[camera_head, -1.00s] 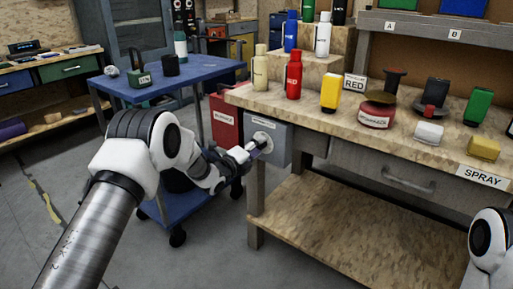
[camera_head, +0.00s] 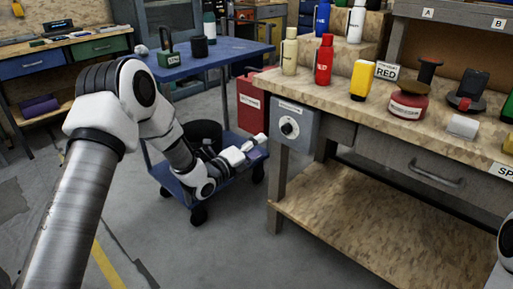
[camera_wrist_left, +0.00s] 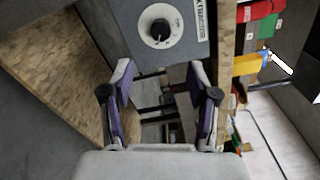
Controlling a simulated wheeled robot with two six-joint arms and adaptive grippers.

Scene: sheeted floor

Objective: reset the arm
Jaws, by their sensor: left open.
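My left arm (camera_head: 150,110) comes in from the left, and its gripper (camera_head: 256,146) is left of a grey box with a round black knob (camera_head: 288,127) on the workbench's side. In the left wrist view my left gripper (camera_wrist_left: 160,82) is open, its two purple-lined fingers apart with nothing between them. The knob (camera_wrist_left: 160,31) shows beyond and above the fingertips, apart from them. Of my right arm only a white link shows at the right edge; its gripper is out of view.
The workbench (camera_head: 340,105) holds a red bottle (camera_head: 324,60), a yellow bottle (camera_head: 361,80) and other containers. A blue cart (camera_head: 215,62) stands behind my left arm. A red bin (camera_head: 252,100) is beside the bench. Floor in front is clear.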

